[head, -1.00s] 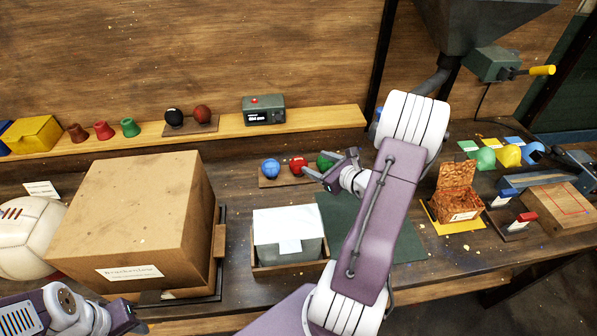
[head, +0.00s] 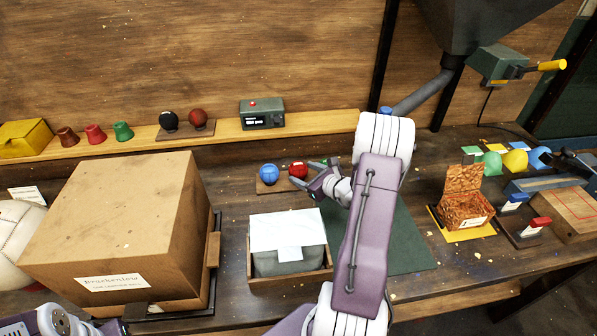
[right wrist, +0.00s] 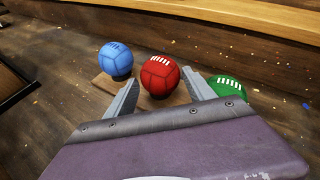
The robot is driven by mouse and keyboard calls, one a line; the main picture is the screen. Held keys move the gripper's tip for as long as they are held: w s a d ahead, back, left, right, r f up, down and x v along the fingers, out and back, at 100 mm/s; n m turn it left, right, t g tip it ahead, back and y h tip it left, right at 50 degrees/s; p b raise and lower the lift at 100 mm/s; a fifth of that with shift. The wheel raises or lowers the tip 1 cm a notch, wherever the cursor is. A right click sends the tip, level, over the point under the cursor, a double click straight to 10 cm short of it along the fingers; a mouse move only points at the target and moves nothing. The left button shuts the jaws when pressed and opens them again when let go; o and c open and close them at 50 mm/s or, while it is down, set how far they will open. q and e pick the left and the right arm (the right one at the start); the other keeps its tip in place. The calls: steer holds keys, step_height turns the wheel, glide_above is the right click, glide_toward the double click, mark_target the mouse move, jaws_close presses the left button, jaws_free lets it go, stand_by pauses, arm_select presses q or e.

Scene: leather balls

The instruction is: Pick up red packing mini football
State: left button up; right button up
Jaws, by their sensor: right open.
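The red mini football (head: 298,170) stands on a small wooden board between a blue ball (head: 269,174) and a green ball (head: 331,163). In the right wrist view the red ball (right wrist: 159,75) shows between and beyond the two fingertips of my right gripper (right wrist: 162,92). The right gripper (head: 313,175) is open and empty, close in front of the red ball. The blue ball (right wrist: 116,58) is left of the fingers and the green ball (right wrist: 226,93) is beside the right finger. My left gripper (head: 112,327) is only partly in view at the bottom left edge.
A large cardboard box (head: 120,225) and a pale ball (head: 15,240) fill the left.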

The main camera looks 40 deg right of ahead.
mark_target(300, 165)
steer(key=x, duration=0.3)
steer(key=shift+s, duration=0.2)
steer(key=shift+c, duration=0.9)
steer(key=c, duration=0.9)
step_height(300, 165, up, 10)
steer(key=shift+r+p, duration=0.1)
steer(key=shift+p, duration=0.35)
